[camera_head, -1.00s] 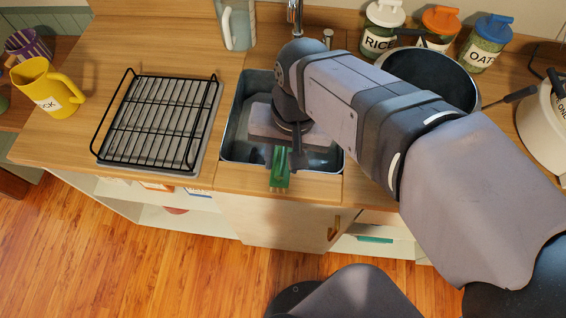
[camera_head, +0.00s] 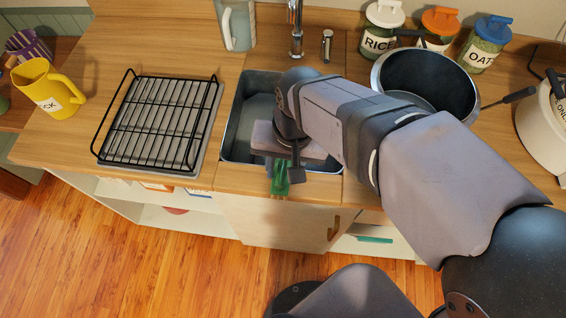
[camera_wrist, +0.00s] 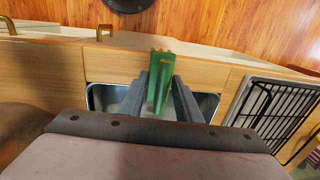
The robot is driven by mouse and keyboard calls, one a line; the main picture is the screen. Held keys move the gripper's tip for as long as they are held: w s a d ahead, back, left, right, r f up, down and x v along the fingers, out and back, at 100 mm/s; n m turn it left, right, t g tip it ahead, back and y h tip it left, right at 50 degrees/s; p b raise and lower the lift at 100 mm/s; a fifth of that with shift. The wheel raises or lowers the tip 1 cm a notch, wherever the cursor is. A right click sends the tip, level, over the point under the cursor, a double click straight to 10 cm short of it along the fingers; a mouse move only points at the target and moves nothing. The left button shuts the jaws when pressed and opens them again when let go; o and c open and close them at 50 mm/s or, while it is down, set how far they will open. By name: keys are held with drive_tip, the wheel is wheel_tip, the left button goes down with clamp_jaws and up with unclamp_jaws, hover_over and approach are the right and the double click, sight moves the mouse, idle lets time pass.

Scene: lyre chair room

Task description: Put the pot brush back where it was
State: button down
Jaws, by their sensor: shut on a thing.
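The pot brush, as far as I can tell, is the green thing (camera_head: 281,181) at the front rim of the sink. My gripper (camera_wrist: 160,90) is shut on it, and its green part (camera_wrist: 158,78) stands out between the two fingers in the wrist view. In the head view my gripper (camera_head: 284,165) is over the front part of the sink, and my wrist hides most of the fingers and part of the brush. The sink (camera_head: 238,122) is a grey basin set in the wooden counter.
A black wire rack (camera_head: 158,122) lies left of the sink, with a yellow jug (camera_head: 46,88) beyond it. A dark pan (camera_head: 432,80) stands right of the sink under labelled jars (camera_head: 380,28). The tap (camera_head: 295,28) is behind the sink. A white pot (camera_head: 545,125) stands far right.

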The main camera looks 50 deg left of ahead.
drive_tip(key=shift+f, duration=0.15)
drive_tip(key=c, duration=1.3)
unclamp_jaws()
drive_tip(key=shift+r, duration=0.65)
wheel_tip(320, 180, up, 12)
drive_tip(key=shift+w+d+f, duration=0.2)
drive_tip(key=shift+w+d, duration=0.25)
